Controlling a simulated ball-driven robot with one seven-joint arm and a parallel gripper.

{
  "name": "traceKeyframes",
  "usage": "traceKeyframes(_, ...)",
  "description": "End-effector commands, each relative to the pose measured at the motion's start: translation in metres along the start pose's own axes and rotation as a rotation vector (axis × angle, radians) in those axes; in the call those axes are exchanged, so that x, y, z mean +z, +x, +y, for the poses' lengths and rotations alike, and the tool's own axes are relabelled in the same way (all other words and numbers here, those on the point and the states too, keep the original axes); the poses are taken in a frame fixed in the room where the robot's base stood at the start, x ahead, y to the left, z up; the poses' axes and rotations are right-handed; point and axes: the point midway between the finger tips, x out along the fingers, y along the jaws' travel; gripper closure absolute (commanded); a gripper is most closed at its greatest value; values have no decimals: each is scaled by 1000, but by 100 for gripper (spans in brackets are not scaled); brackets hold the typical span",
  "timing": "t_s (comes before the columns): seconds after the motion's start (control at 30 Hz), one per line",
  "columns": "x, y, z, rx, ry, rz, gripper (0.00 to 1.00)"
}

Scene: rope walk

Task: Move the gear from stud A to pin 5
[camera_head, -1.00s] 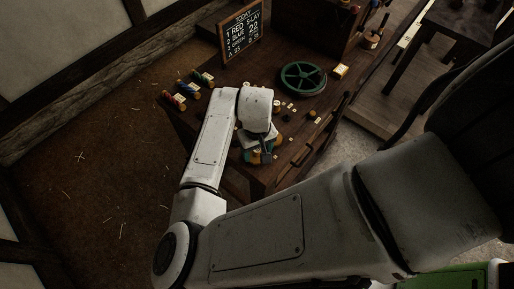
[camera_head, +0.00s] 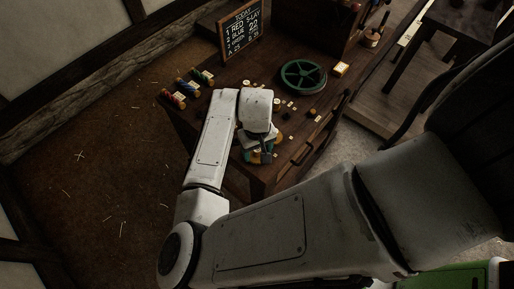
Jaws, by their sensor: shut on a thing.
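My gripper (camera_head: 264,155) is over the near end of the dark wooden bench (camera_head: 228,102). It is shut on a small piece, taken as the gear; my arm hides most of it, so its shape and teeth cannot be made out. Teal and yellow-orange patches show around the fingers, and I cannot tell which belong to the held piece. Small dark round pieces (camera_head: 311,112) and small pale labels stand on the bench to the right of my wrist. Which of these are stud A and pin 5 is too small to read.
A large green spoked wheel (camera_head: 303,76) lies on the bench beyond my gripper. Coloured spools (camera_head: 188,88) lie at the left edge. A chalkboard (camera_head: 243,30) stands at the back left.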

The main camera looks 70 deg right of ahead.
Motion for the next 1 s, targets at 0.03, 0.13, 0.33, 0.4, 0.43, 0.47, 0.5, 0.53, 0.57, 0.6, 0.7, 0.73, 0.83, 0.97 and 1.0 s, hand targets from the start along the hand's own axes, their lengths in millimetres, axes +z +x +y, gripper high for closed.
traceKeyframes(0.03, 0, 0, 0, 0, 0, 0, 59)
traceKeyframes(0.13, 0, 0, 0, 0, 0, 0, 59)
traceKeyframes(0.33, 0, 0, 0, 0, 0, 0, 17)
traceKeyframes(0.4, 0, 0, 0, 0, 0, 0, 11)
traceKeyframes(0.43, 0, 0, 0, 0, 0, 0, 8)
traceKeyframes(0.47, 0, 0, 0, 0, 0, 0, 5)
traceKeyframes(0.5, 0, 0, 0, 0, 0, 0, 5)
traceKeyframes(0.53, 0, 0, 0, 0, 0, 0, 5)
traceKeyframes(0.57, 0, 0, 0, 0, 0, 0, 5)
traceKeyframes(0.6, 0, 0, 0, 0, 0, 0, 5)
traceKeyframes(0.7, 0, 0, 0, -1, 0, 0, 5)
traceKeyframes(0.73, 0, -1, 0, 0, 0, 0, 5)
traceKeyframes(0.83, 0, -5, 0, 0, 0, 0, 5)
traceKeyframes(0.97, 0, -15, 0, 0, -1, 0, 5)
traceKeyframes(1.0, 0, -18, 0, 0, -1, 0, 5)
